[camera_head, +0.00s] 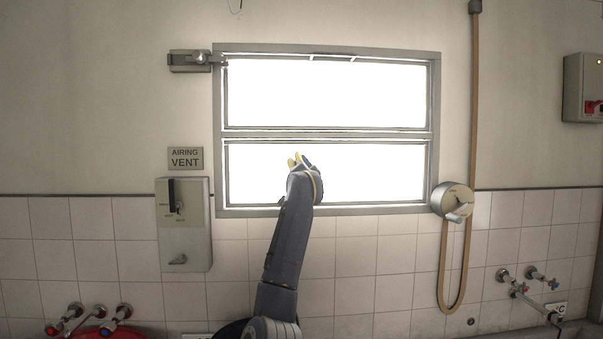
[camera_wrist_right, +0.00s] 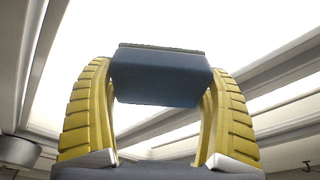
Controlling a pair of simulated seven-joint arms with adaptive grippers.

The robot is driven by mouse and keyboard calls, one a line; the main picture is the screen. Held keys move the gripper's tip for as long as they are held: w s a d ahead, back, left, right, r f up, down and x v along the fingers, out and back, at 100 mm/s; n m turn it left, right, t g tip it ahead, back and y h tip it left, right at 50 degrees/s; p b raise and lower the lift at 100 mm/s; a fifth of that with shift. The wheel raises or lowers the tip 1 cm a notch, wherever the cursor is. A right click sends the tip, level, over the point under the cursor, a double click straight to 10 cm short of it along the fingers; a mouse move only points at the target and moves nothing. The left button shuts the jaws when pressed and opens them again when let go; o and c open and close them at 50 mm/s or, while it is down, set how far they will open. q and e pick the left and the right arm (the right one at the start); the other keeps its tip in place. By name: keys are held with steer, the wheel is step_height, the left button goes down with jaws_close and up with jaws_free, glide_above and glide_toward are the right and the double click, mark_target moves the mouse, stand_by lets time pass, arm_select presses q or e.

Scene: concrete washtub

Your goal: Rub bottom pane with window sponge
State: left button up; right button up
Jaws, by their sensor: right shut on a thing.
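The window's bottom pane (camera_head: 370,175) is a bright white panel in a grey frame. My right gripper (camera_head: 300,161) is in front of its left half, with yellow fingers. The right wrist view shows this gripper (camera_wrist_right: 161,80) shut on the window sponge (camera_wrist_right: 160,84), a dark blue block held crosswise between the fingertips. In the head view only a small blue bit of the sponge (camera_head: 307,162) shows, the rest hidden by the gripper. The sponge faces the bright glass; I cannot tell whether it touches it. My left gripper is not in view.
The top pane (camera_head: 325,93) is above the middle bar. A grey latch (camera_head: 190,61) sits at the upper left, a round crank box (camera_head: 453,201) at the lower right corner. A wall box (camera_head: 183,235) hangs left, below the airing vent sign (camera_head: 186,158). Taps (camera_head: 90,318) stand lower left.

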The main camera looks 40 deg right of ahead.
mark_target(262, 170)
steer(key=shift+s+d, duration=0.55)
steer(key=shift+d, duration=0.25)
steer(key=shift+w+a, duration=0.1)
steer(key=shift+w+a, duration=0.6)
steer(key=shift+a, duration=0.3)
steer(key=shift+w+a, duration=0.6)
steer(key=shift+a, duration=0.35)
steer(key=shift+w+a, duration=0.6)
steer(key=shift+a, duration=0.3)
steer(key=shift+w+a, duration=1)
steer(key=shift+a, duration=0.35)
steer(key=shift+w+a, duration=1)
steer(key=shift+a, duration=0.3)
steer(key=shift+w+a, duration=1)
steer(key=shift+a, duration=0.35)
steer(key=shift+a+f, duration=0.1)
steer(key=shift+a, duration=0.05)
steer(key=shift+s+a, duration=0.2)
steer(key=shift+s+d+r+v, duration=0.1)
steer(key=shift+v, duration=0.75)
steer(key=shift+s+d+r+v, duration=0.1)
steer(key=shift+v, duration=0.75)
steer(key=shift+s+d+r+v, duration=0.1)
steer(key=shift+v, duration=0.75)
